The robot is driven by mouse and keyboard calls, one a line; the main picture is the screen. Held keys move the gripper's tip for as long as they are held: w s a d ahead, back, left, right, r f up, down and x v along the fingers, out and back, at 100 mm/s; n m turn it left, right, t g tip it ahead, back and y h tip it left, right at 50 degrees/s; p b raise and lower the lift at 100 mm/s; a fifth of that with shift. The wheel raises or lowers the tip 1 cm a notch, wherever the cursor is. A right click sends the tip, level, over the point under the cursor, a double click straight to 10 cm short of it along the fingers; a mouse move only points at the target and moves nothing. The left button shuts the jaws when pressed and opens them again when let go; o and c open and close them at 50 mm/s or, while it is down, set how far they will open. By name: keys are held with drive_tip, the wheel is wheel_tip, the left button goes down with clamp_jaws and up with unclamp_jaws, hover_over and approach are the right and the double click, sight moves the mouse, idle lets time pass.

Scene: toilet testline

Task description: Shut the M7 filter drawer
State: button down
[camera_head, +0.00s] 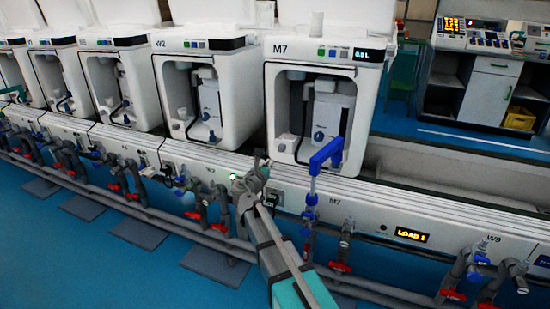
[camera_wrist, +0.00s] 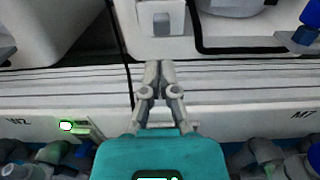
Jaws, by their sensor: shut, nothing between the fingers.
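The M7 unit (camera_head: 318,60) is a white toilet-test cabinet with an open front bay, right of centre in the head view. I cannot clearly make out the filter drawer or how far it stands out. My gripper (camera_head: 261,160) is at the lower left corner of the M7 cabinet, above the white front rail. In the wrist view my gripper (camera_wrist: 159,70) has its fingertips together and empty, in front of the ribbed rail top. A white block with a grey square (camera_wrist: 161,20) is just beyond the tips; contact cannot be told.
A blue pipe (camera_head: 326,157) rises from the rail in front of M7. The W2 unit (camera_head: 200,85) stands to the left. Grey pipes with red valve handles (camera_head: 340,267) run along the front. The blue floor (camera_head: 60,250) is open at lower left.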

drive_tip(key=shift+v, duration=2.8)
drive_tip(key=shift+s, duration=0.15)
